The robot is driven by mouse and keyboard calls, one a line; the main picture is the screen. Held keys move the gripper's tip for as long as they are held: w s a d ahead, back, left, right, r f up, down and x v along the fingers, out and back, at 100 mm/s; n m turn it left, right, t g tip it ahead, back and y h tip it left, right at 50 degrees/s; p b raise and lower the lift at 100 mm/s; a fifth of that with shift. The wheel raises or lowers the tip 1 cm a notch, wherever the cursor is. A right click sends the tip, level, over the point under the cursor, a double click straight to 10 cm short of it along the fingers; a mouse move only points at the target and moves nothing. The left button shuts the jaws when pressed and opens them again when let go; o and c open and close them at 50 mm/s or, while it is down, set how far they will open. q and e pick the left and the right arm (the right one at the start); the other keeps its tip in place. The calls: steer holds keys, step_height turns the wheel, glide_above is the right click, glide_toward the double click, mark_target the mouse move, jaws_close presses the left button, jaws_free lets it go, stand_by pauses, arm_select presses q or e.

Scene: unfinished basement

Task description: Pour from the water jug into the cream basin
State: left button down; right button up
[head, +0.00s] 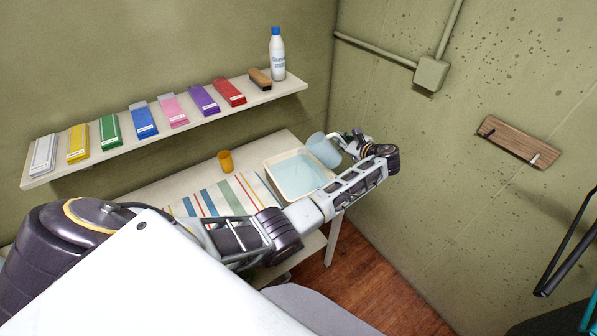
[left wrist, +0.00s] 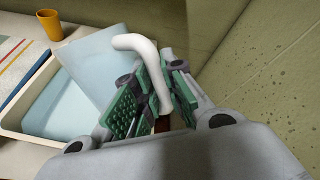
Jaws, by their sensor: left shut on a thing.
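The water jug (head: 323,150) is translucent pale blue with a white handle. It is tilted over the right part of the cream basin (head: 274,180), its body leaning toward the left. The basin stands on the table and holds pale blue water. My left gripper (head: 350,142) is shut on the jug's handle. In the left wrist view the gripper (left wrist: 157,95) has its green pads on either side of the white handle (left wrist: 150,62), and the jug body (left wrist: 100,55) hides part of the basin (left wrist: 12,145). My right gripper is not in view.
An orange cup (head: 226,161) and a striped cloth (head: 215,196) are on the table (head: 160,188) left of the basin. A wall shelf (head: 110,148) above holds several coloured boxes and a white bottle (head: 277,55). A wooden rack (head: 518,141) is on the right wall.

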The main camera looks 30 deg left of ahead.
arm_select(q)
steer(key=shift+s+a+r+n+h, duration=0.15)
steer(key=shift+a+r+n+h, duration=0.1)
steer(key=shift+r+n+h, duration=0.15)
stand_by(2.1)
steer(key=shift+s+a+r+n+t+h, duration=0.25)
steer(key=shift+s+a+n+t+h, duration=0.25)
steer(key=shift+a+n+h, duration=0.35)
stand_by(4.6)
